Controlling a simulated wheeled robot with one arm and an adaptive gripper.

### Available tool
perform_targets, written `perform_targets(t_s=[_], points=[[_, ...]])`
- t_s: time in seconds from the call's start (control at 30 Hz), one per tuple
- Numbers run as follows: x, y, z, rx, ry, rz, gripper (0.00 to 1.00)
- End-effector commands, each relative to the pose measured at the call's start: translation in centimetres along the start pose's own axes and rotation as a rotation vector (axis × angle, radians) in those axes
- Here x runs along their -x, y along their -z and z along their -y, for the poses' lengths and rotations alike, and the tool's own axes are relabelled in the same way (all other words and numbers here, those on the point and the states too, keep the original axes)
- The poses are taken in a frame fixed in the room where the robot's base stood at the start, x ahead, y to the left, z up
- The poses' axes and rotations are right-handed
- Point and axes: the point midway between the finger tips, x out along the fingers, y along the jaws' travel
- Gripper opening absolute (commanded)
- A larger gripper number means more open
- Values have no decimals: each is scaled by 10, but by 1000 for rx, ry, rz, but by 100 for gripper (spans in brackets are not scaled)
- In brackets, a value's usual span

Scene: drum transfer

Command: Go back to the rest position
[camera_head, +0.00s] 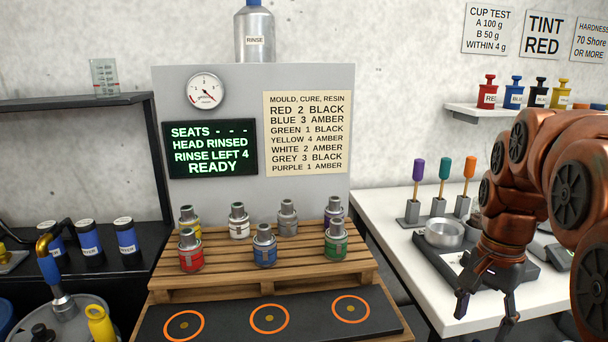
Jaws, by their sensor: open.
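My gripper (487,308) hangs at the lower right with its fingers spread and nothing between them. It is in front of the white table, to the right of the wooden rack. My copper-coloured arm comes in from the right edge. No rest position is marked in view.
Several small drums, including red (191,250), blue (264,246) and green (336,240), stand on the wooden rack (270,284). A black mat (227,326) with orange rings lies empty before it. A metal bowl (444,233) and handled tools stand on the white table (386,218).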

Motion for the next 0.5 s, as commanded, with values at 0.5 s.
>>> perform_targets(t_s=[0.5], points=[[-89, -140, -45, 602, -69, 83, 61]])
